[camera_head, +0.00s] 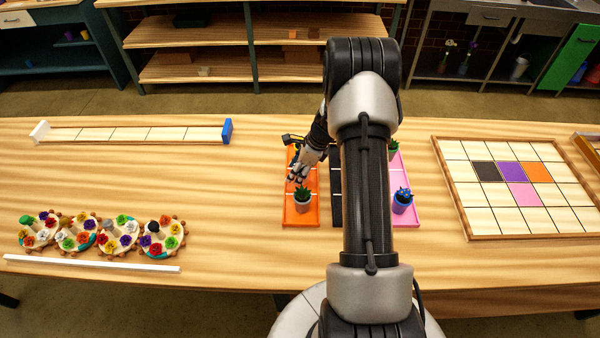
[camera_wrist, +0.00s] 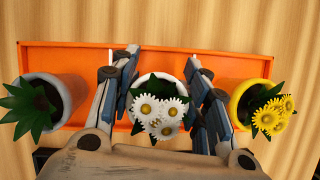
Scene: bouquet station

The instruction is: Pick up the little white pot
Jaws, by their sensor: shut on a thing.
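The little white pot (camera_wrist: 176,86) stands in the middle of the orange tray in the wrist view and holds white daisies (camera_wrist: 160,115) with dark green leaves. My gripper (camera_wrist: 163,84) is shut on it, one finger on each side of the pot. In the head view my gripper (camera_head: 299,172) is over the orange tray (camera_head: 289,215), and the white pot is hidden behind the gripper and arm. I cannot tell whether the pot is clear of the tray.
A grey pot with a spiky plant (camera_wrist: 62,92) stands left of my gripper, and a yellow pot with yellow flowers (camera_wrist: 245,98) stands right. A black tray (camera_head: 336,212) and a pink tray (camera_head: 411,219) with a blue pot (camera_head: 402,205) lie beside the orange one.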

